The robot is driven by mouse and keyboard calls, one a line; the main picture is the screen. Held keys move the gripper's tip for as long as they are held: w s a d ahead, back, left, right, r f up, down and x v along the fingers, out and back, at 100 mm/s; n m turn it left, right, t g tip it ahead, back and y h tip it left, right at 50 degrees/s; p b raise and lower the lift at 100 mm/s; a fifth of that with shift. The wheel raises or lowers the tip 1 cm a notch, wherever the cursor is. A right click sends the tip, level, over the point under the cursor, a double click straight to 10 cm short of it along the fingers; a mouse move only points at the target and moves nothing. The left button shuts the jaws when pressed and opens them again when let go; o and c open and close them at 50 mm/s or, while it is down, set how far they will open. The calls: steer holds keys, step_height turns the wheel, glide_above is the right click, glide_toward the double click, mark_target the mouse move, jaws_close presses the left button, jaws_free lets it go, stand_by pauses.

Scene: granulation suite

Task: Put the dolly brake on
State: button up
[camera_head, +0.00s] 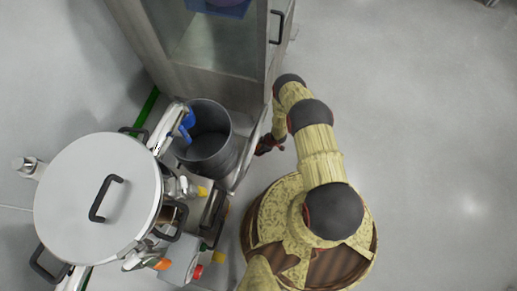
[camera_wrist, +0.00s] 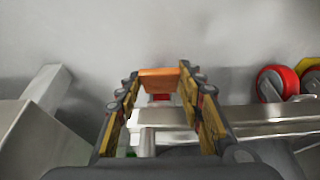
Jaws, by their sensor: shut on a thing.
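My gripper (camera_head: 268,146) is low beside the grey drum, at the edge of a steel dolly frame (camera_head: 248,152). In the wrist view the two fingers of my gripper (camera_wrist: 160,88) stand apart, with an orange pedal-like piece (camera_wrist: 158,77) between their tips. The gripper is shut on this piece, which looks like the dolly brake. A steel bar of the dolly (camera_wrist: 245,115) runs behind and to the right of the fingers. The piece's tilt is hard to tell, and in the head view it is hidden.
A grey drum (camera_head: 208,150) stands left of my gripper. A large lidded steel vessel (camera_head: 75,215) is farther left, and a glass-fronted cabinet (camera_head: 190,75) is behind. Red caster wheels (camera_wrist: 272,84) show at the wrist view's right. The floor on the right (camera_head: 430,150) is clear.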

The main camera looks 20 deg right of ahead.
steer(key=shift+c, duration=1)
steer(key=shift+s+f, duration=0.1)
steer(key=shift+s+d+f+t+y, duration=0.2)
steer(key=shift+d+f+t+y, duration=0.15)
steer(key=shift+f+t+y, duration=0.85)
steer(key=shift+t+y, duration=0.2)
steer(key=shift+y, duration=0.35)
steer(key=shift+f+t+y, duration=0.3)
steer(key=shift+t+y, duration=0.2)
steer(key=shift+y, duration=0.35)
steer(key=o, duration=1.2)
steer(key=shift+c, duration=0.2)
steer(key=shift+d, duration=0.1)
